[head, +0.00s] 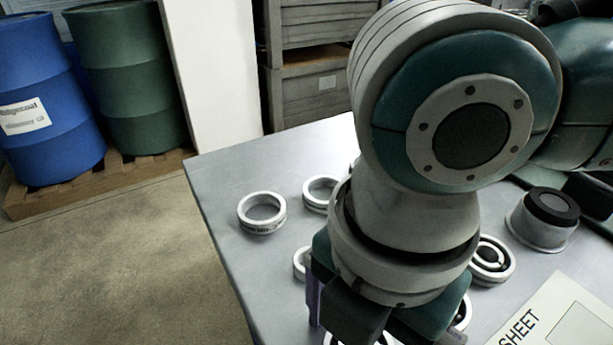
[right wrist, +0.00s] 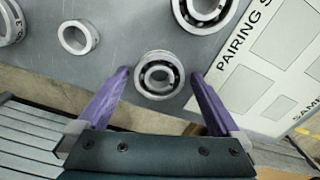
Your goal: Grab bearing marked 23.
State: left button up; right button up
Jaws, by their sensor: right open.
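In the right wrist view a white ball bearing (right wrist: 158,94) lies flat on the table between the purple fingers of my right gripper (right wrist: 160,74). The gripper is open, with one finger on each side and a visible gap to the bearing. No number is readable on this bearing. Another ball bearing (right wrist: 203,24) lies farther off, cut by the top edge. In the head view my right arm hides most of its gripper; one purple finger shows beside a partly hidden ring. A ball bearing (head: 490,276) lies right of the arm. My left gripper is not in view.
Plain white rings (head: 262,228) (head: 313,206) lie on the grey table (head: 225,180); the nearest one has small unreadable print. The pairing sheet (right wrist: 235,95) lies close right of the gripper. A dark-capped round part (head: 540,235) stands at right. Drums and a cabinet stand behind.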

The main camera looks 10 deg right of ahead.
jog(key=shift+c, duration=0.2)
jog(key=c, duration=1.5)
